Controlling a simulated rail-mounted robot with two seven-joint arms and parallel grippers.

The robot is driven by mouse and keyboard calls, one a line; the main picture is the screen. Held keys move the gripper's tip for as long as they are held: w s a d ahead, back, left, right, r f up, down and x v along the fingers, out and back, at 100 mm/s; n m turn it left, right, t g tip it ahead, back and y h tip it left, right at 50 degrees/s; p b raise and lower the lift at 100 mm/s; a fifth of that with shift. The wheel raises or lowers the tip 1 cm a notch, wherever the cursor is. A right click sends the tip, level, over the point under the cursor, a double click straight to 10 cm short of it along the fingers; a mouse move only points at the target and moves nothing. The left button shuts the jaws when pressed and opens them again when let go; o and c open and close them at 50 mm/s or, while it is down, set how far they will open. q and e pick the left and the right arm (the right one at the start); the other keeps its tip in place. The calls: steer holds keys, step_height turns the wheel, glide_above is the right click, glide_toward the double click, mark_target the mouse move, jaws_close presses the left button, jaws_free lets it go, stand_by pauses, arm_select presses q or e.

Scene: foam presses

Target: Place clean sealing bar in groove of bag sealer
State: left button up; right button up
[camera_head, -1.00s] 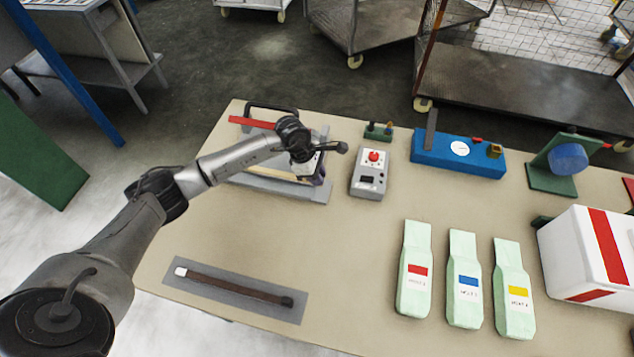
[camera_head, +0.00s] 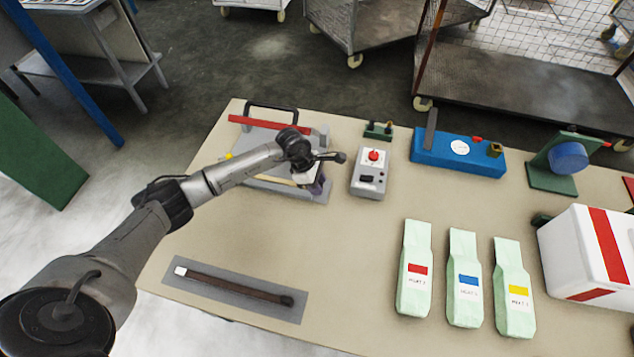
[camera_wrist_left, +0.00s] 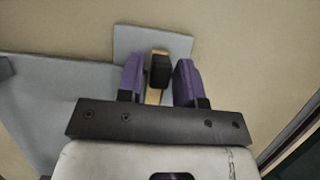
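The bag sealer (camera_head: 322,134) stands at the back left of the table, with a red raised arm and a grey base. A tan bar (camera_head: 272,179) lies lengthwise along its base, partly hidden by my arm; whether it is fully down in the groove cannot be told. My left gripper (camera_head: 316,184) is low at the bar's right end. In the left wrist view, its purple fingers (camera_wrist_left: 160,80) stand on both sides of the bar's black end (camera_wrist_left: 159,72), with narrow gaps. A dark brown bar (camera_head: 235,286) lies on a grey mat (camera_head: 205,294) at the front left. My right gripper is out of view.
A grey control box (camera_head: 369,181) with a red knob stands right of the sealer. A blue device (camera_head: 440,155), a green stand (camera_head: 550,182), several pale pouches (camera_head: 412,285) and a white box (camera_head: 580,250) fill the right side. The table's middle is clear.

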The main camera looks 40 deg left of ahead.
arm_select(q)
steer(key=shift+o, duration=0.8)
steer(key=shift+r, duration=0.2)
steer(key=shift+a+r, duration=0.15)
steer(key=shift+r, duration=0.15)
steer(key=v, duration=0.2)
steer(key=shift+s+a+r, duration=0.2)
steer(key=shift+a+r, duration=0.05)
steer(key=b, duration=0.2)
glide_above(275, 179)
steer(key=d, duration=0.1)
steer(key=shift+w+f, duration=0.15)
steer(key=shift+w, duration=0.15)
steer(key=shift+s+a, duration=0.25)
steer(key=shift+a, duration=0.2)
